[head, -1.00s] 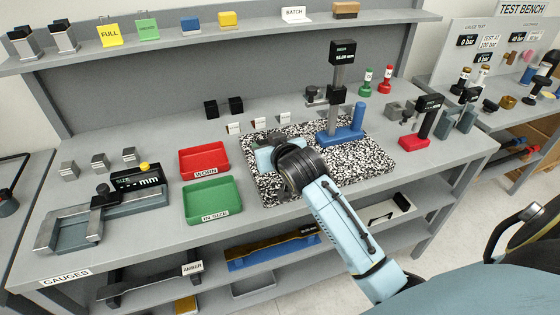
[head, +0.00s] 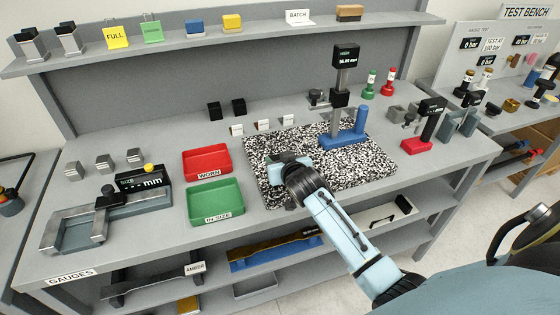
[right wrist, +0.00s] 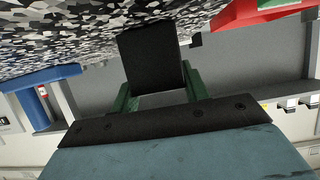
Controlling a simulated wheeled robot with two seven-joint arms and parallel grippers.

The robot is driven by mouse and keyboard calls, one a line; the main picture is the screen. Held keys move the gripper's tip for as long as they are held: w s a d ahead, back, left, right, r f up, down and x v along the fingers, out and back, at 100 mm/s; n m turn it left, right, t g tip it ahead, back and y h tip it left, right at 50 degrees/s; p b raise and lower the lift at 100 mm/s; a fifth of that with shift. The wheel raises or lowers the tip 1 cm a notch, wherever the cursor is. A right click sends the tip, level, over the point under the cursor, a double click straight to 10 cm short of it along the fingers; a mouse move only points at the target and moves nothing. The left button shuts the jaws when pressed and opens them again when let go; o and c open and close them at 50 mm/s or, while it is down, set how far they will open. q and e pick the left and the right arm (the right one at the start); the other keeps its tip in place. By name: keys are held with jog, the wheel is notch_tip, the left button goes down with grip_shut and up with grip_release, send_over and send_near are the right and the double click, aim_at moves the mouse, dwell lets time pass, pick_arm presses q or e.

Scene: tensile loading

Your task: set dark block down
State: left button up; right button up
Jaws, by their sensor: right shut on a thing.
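A dark block (right wrist: 151,58) is held between the green fingers of my right gripper (right wrist: 158,88) in the right wrist view. The speckled black-and-white mat (right wrist: 60,35) is close beside its far end; I cannot tell whether they touch. In the head view my right gripper (head: 284,163) is low over the left part of the mat (head: 350,172), pointing away from me. The block is hidden there by the gripper and wrist. My left gripper is not in view.
A blue gauge stand (head: 345,138) with a display stands on the mat's back right. The red WORN tray (head: 206,160) and green IN SIZE tray (head: 215,200) lie left of the mat. The mat's front right is clear.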

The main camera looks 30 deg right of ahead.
dwell(0.3)
jog(key=o, duration=1.4)
jog(key=shift+f, duration=0.1)
jog(key=shift+o, duration=0.2)
jog(key=shift+r, duration=0.2)
jog(key=v, duration=1.2)
jog(key=shift+p, duration=0.45)
jog(key=shift+f, duration=0.1)
